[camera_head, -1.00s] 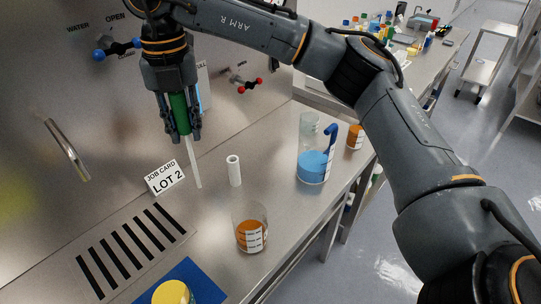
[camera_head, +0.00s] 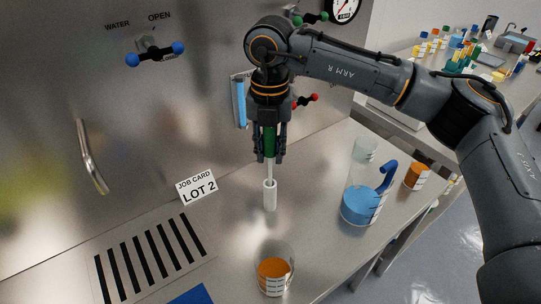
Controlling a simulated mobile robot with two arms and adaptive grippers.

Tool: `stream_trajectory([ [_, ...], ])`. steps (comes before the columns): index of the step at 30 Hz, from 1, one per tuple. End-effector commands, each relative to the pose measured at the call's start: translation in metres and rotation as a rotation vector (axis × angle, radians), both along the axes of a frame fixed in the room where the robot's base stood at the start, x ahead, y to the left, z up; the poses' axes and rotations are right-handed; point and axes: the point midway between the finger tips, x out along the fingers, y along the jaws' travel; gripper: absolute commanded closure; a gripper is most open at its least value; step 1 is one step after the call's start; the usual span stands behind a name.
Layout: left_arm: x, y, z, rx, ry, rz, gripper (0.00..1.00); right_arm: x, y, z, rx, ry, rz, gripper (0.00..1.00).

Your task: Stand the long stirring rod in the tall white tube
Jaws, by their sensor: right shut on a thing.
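My right gripper (camera_head: 269,157) points down and is shut on the green handle (camera_head: 269,142) of the long stirring rod. The rod's thin pale shaft (camera_head: 270,170) hangs upright below the fingers. The tall white tube (camera_head: 270,198) stands upright on the steel bench directly under the gripper. The shaft meets the tube's open top, and its lower end is hidden there; it looks to be inside the tube. My left gripper is not in view.
A beaker of orange liquid (camera_head: 272,277) stands in front of the tube. A blue-handled jug of blue liquid (camera_head: 360,205) and an orange container (camera_head: 416,177) stand to the right.

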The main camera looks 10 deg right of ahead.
Motion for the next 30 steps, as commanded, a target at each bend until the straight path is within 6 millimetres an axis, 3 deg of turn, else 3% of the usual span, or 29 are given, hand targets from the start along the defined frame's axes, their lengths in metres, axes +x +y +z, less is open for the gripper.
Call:
stream_trajectory([
  [5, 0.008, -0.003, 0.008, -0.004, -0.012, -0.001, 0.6, 0.0, 0.0, -0.022, 0.0, 0.001, 0.0, 1.0],
  [15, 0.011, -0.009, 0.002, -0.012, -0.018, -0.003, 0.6, 0.0, 0.0, -0.028, 0.0, 0.0, 0.0, 1.0],
  [16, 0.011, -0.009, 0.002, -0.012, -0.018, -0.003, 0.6, 0.0, 0.0, -0.027, 0.0, -0.001, 0.0, 0.75],
  [19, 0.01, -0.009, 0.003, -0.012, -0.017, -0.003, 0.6, 0.0, 0.0, -0.026, 0.0, 0.0, 0.0, 0.54],
  [30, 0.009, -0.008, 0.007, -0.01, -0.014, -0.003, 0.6, 0.0, 0.0, -0.022, 0.0, 0.0, 0.0, 0.54],
])
